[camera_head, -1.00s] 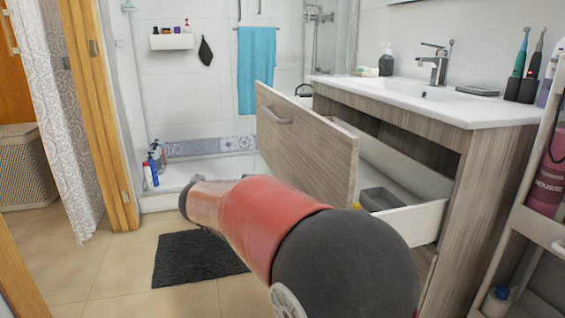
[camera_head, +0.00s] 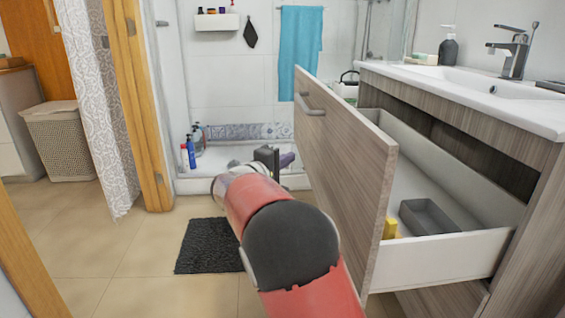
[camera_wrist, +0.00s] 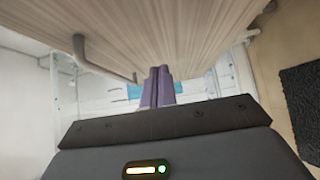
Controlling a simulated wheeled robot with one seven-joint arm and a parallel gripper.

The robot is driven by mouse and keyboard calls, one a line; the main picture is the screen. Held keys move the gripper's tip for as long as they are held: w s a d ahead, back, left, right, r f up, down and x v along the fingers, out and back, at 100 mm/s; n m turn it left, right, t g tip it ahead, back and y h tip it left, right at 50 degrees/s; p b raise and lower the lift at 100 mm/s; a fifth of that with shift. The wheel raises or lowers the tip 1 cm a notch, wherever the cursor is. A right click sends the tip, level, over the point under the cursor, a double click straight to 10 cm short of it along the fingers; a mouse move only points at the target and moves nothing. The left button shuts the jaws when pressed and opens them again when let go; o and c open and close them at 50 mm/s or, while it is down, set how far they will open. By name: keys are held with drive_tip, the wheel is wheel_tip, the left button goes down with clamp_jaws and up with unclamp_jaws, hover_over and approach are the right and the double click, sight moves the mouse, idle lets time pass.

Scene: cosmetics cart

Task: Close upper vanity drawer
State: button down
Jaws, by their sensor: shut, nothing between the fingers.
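The upper vanity drawer stands pulled well out in the head view, its wood-look front (camera_head: 345,165) facing left. Its metal bar handle (camera_head: 310,107) is near the front's far upper end. A grey tray (camera_head: 428,217) and a small yellow item (camera_head: 390,228) lie inside the white drawer. My gripper (camera_head: 286,159) is to the left of the drawer front, with its purple fingers partly hidden by my arm. In the wrist view my gripper (camera_wrist: 157,72) is shut and empty. The drawer front (camera_wrist: 190,30) and handle (camera_wrist: 103,62) are close by there; I cannot tell whether they touch.
The white sink top (camera_head: 470,95) with tap (camera_head: 510,55) and soap bottle (camera_head: 448,48) is above the drawer. A dark mat (camera_head: 210,246) lies on the floor. A wooden door frame (camera_head: 140,100) and patterned curtain (camera_head: 93,110) stand left. Open floor lies between.

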sight(319, 149)
drive_tip(key=shift+w+d, duration=0.55)
drive_tip(key=shift+d, duration=0.65)
drive_tip(key=shift+w+d, duration=0.5)
drive_tip(key=shift+d, duration=0.7)
drive_tip(key=shift+w+d, duration=0.55)
drive_tip(key=shift+d, duration=0.65)
